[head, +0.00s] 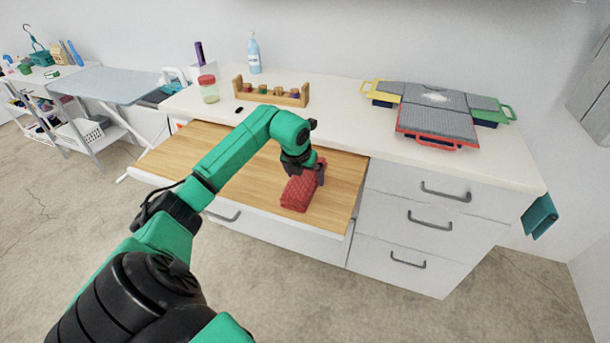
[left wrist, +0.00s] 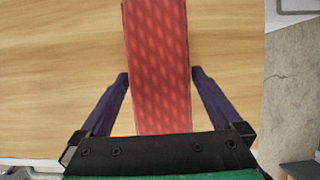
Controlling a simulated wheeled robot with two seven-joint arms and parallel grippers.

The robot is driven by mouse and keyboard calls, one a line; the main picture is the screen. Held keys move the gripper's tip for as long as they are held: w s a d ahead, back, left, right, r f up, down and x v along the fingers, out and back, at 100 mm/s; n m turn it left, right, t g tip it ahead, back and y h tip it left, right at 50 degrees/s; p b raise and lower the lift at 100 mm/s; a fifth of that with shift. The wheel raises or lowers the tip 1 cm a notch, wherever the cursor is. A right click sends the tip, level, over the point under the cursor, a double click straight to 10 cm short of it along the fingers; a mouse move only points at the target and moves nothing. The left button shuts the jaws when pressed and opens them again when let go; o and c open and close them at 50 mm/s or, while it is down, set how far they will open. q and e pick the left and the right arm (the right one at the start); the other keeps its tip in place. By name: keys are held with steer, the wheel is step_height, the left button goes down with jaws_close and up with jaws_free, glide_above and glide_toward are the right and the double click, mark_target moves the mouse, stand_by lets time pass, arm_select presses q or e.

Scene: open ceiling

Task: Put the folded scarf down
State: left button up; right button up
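The folded scarf (head: 299,191) is a red, patterned, narrow bundle over the wooden pull-out board (head: 222,147), near its front right part. It looks to be on the board or very close above it; I cannot tell which. My left gripper (head: 317,174) reaches down over the scarf's far part. In the left wrist view, the scarf (left wrist: 158,62) runs between the dark fingers of the left gripper (left wrist: 160,77). The fingertips meet both long sides of the scarf with no clear gap. My right gripper is not in view.
The white counter (head: 345,105) behind carries a wooden rack (head: 271,93), a red-lidded jar (head: 209,90), a blue bottle (head: 254,53) and grey-topped trays (head: 437,112). Drawers with handles (head: 430,220) stand to the right. The board's left part is clear.

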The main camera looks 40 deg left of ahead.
arm_select(q)
steer(key=b+v, duration=0.1)
steer(key=v, duration=1.1)
steer(key=shift+r, duration=0.1)
